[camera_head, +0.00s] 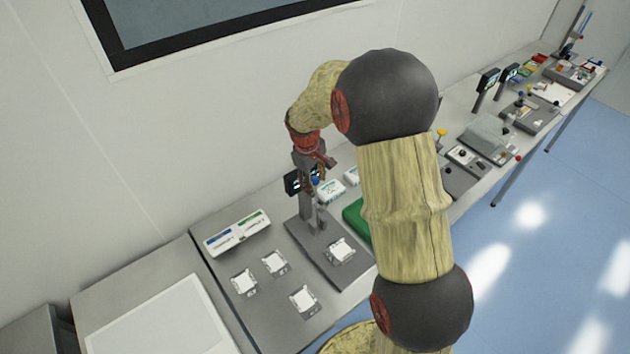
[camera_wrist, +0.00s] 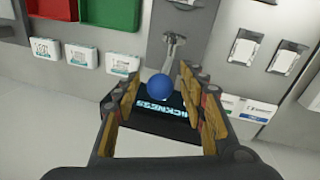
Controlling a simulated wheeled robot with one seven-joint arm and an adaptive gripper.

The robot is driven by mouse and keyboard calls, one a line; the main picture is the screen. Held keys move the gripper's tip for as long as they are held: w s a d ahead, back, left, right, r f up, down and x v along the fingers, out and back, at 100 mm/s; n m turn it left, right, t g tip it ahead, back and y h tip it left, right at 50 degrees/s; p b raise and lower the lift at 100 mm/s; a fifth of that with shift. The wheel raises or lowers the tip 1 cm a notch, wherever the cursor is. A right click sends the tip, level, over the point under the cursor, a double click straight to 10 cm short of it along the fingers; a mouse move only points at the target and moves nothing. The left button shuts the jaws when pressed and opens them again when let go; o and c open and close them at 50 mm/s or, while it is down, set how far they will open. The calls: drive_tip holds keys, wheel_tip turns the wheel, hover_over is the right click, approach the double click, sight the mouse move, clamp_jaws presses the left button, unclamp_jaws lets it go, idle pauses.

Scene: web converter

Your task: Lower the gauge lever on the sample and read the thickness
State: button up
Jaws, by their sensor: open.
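The thickness gauge stands on a dark grey base plate (camera_head: 312,252) on the bench. Its lever ends in a blue ball knob (camera_wrist: 160,87), which shows in the wrist view between my fingers; a bit of the knob also shows in the head view (camera_head: 315,181). My gripper (camera_wrist: 163,103) is open, with a finger on each side of the knob and gaps visible. The gauge's dark display (camera_wrist: 150,107) shows lit letters, partly hidden by the knob and fingers; no thickness value is readable. A white sample (camera_head: 341,250) lies on the front of the base plate.
Several white samples (camera_head: 274,262) lie on the bench left of the gauge, near a two-label box (camera_head: 237,232). A green tray (camera_head: 357,218) and small white boxes (camera_head: 330,190) stand to the right. Other instruments line the far bench. The wall is close behind.

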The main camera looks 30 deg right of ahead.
drive_tip(key=shift+c, duration=1)
clamp_jaws()
